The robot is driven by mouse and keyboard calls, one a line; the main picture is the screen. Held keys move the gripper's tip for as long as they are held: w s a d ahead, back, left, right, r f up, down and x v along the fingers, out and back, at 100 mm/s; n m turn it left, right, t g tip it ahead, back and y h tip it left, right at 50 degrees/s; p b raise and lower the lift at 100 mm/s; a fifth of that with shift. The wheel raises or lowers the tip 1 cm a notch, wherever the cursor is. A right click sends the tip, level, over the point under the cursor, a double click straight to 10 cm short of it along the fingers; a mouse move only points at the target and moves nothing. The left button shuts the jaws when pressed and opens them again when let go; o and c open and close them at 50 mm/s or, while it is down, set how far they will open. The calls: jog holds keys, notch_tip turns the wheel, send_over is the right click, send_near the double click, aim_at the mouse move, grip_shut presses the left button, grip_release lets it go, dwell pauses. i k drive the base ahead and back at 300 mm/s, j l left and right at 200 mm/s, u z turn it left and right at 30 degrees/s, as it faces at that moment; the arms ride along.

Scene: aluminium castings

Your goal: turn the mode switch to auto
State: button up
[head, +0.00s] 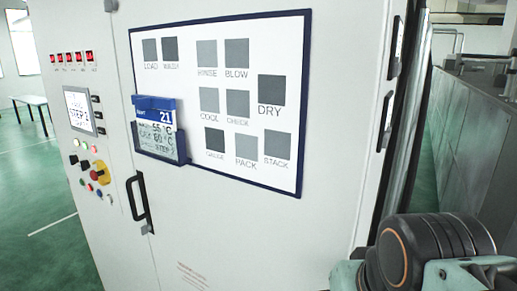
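A control panel with small round buttons and knobs is on the left part of a white cabinet (190,235). My gripper is not in view. Part of my arm, a dark joint with an orange ring, shows at the lower right, apart from the panel.
A screen (80,110) and red digit displays (72,57) are above the buttons. A black door handle (139,197) sticks out right of them. A whiteboard (222,25) carries a blue holder (155,103). Green floor (35,250) is open at left, with a table (30,100) behind.

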aim_at(73, 159)
jog(key=u, duration=1.4)
jog(key=i+j+u, duration=0.1)
jog(key=i+j, duration=0.15)
jog(key=i, duration=0.2)
jog(key=i+j, duration=0.25)
jog(key=i, duration=0.2)
jog(key=i+j+u, duration=0.15)
jog(key=i, duration=0.3)
jog(key=i+j+u, duration=0.3)
jog(key=i+j, duration=0.4)
jog(key=i+l+z, duration=0.15)
jog(key=i+l, duration=0.1)
jog(key=l, duration=0.1)
